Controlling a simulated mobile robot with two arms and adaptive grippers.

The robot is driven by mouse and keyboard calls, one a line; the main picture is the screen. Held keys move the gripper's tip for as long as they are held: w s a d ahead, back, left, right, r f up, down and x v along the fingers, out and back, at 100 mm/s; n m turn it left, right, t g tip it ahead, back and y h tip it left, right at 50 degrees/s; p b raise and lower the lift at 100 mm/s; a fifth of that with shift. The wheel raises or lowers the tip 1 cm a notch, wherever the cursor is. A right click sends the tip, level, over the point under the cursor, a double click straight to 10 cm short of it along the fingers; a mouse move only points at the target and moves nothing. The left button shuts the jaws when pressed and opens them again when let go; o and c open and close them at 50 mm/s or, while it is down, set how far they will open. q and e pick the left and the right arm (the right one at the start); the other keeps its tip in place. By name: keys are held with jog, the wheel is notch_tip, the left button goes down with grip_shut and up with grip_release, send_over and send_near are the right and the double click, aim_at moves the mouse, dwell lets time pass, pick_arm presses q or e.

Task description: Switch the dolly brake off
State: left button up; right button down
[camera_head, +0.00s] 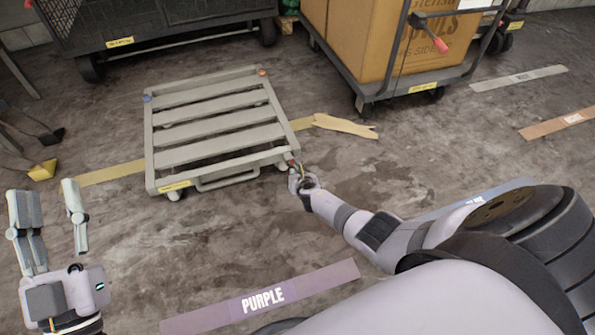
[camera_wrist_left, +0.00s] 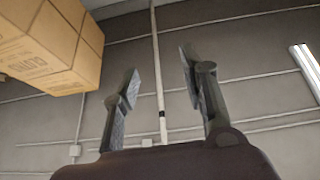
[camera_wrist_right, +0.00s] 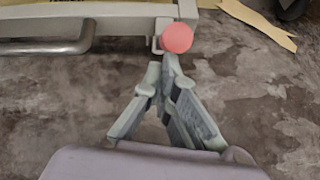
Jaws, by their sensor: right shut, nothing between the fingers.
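The low slatted grey dolly (camera_head: 215,128) stands on the floor in the head view. A red ball knob (camera_wrist_right: 177,38) sits at its near right corner in the right wrist view; this looks like the brake lever's end. It shows small and partly covered in the head view. My right gripper (camera_wrist_right: 166,68) is shut and empty, its fingertips just below the knob; I cannot tell whether they touch it. In the head view the right gripper (camera_head: 298,175) is at that corner. My left gripper (camera_head: 46,190) is open and empty, away from the dolly.
A cart with a large cardboard box (camera_head: 350,35) stands behind right, with its own red-tipped lever (camera_head: 440,45). A dark wire cart (camera_head: 150,20) is behind left. A purple floor strip (camera_head: 260,297) lies in front. The floor right of the dolly is mostly clear.

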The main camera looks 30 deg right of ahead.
pick_arm(q)
jog(key=f+g, duration=0.1)
jog(key=w+f+g, duration=0.1)
jog(key=f, duration=0.1)
jog(key=f+y+p, duration=0.1)
jog(key=shift+w+a+f+g, duration=0.1)
jog(key=shift+w+f+g, duration=0.25)
jog(key=shift+w+g, duration=0.05)
pick_arm(e)
jog(key=shift+w+d+r, duration=0.2)
jog(key=shift+w+r, duration=0.4)
jog(key=shift+r, duration=0.1)
jog(key=shift+w+r, duration=0.1)
jog(key=shift+r, duration=0.05)
